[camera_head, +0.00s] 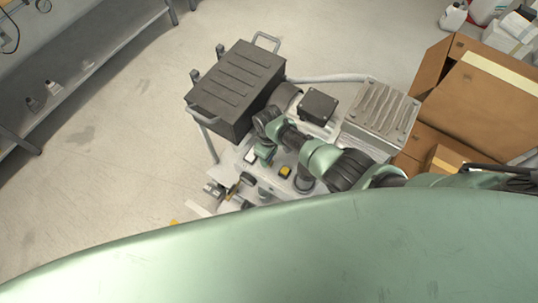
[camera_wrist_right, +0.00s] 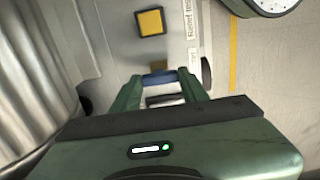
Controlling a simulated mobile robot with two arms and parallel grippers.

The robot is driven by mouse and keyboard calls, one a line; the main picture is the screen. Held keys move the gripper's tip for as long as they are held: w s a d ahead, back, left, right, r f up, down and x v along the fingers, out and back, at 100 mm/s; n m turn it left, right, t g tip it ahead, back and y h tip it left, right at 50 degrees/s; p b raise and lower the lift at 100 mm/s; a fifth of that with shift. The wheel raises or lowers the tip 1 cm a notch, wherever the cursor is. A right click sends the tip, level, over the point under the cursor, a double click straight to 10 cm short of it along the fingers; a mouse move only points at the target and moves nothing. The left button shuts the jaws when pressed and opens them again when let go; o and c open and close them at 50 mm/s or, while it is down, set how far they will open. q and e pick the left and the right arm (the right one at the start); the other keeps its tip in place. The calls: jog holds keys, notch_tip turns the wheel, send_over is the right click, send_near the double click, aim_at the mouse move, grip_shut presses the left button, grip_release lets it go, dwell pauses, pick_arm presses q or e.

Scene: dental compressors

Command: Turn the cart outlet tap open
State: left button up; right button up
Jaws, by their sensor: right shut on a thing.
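My right gripper (camera_head: 264,153) reaches in from the right over the cart's front panel, its fingers partly hidden by my own wrist in the head view. In the right wrist view the right gripper (camera_wrist_right: 160,84) has its two green fingers on either side of a small blue piece (camera_wrist_right: 160,77), which looks like the tap's handle, and is shut on it. A dark part shows just behind it, between the fingers. The handle's exact angle is hard to tell. The cart (camera_head: 226,160) stands on the floor. My left gripper is not in view.
A dark ribbed box (camera_head: 238,88) and a grey finned block (camera_head: 381,115) sit on the cart. A yellow square button (camera_head: 285,171) is near the gripper; it shows in the wrist view (camera_wrist_right: 150,22). Cardboard boxes (camera_head: 490,95) stand right. A bench (camera_head: 75,60) is left, with clear floor between.

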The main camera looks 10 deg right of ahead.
dwell(0.4)
jog(key=o, duration=1.4)
notch_tip(320, 180, up, 8)
jog(key=shift+f+p, duration=0.1)
jog(key=shift+p, duration=0.95)
